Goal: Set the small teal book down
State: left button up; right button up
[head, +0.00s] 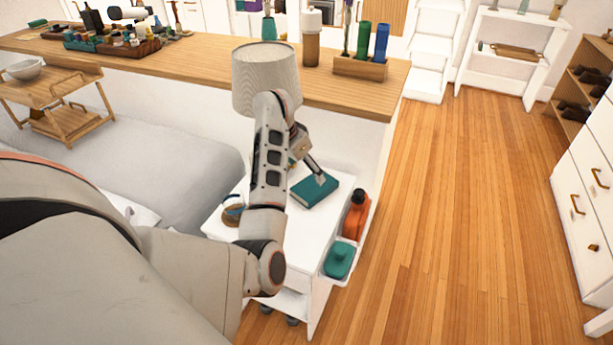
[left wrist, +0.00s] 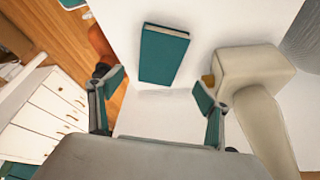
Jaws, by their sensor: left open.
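The small teal book (head: 315,190) lies flat on the white top of a small cart (head: 262,232), towards its back right. The left wrist view shows it (left wrist: 163,55) lying on the white surface, beyond the fingertips. My left gripper (head: 319,178) is over the book in the head view. Its two fingers are spread apart in the left wrist view (left wrist: 158,92), with nothing between them, and the book looks clear of both. My left arm hides part of the cart top. My right gripper is not in view.
A lamp with a pale shade (head: 262,78) stands behind my left arm. An orange bottle (head: 356,215) and a teal container (head: 340,259) sit in the cart's side holder. A bed (head: 165,160) is on the left. The wooden floor (head: 465,220) on the right is clear.

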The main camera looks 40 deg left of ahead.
pick_arm(q)
jog(key=shift+p+v, duration=0.45)
jog(key=shift+v, duration=1.25)
